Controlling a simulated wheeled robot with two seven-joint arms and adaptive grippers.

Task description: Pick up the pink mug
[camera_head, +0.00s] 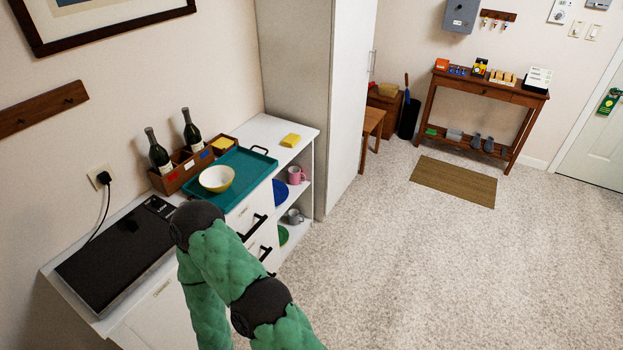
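The pink mug (296,175) stands on the upper open shelf at the right end of the white cabinet (262,132), beside a blue plate (280,193). Its handle shows on its right side. One of my green arms reaches up from the bottom middle, in front of the cabinet and left of the mug. Neither of my grippers can be seen in this view. Nothing visibly touches the mug.
A grey mug (294,216) and a green plate (283,236) are on the shelf below. On top are a teal tray (246,183) with a yellow bowl (216,178), a wooden bottle crate (172,183) and a yellow sponge (290,140). Carpet right of the cabinet is clear.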

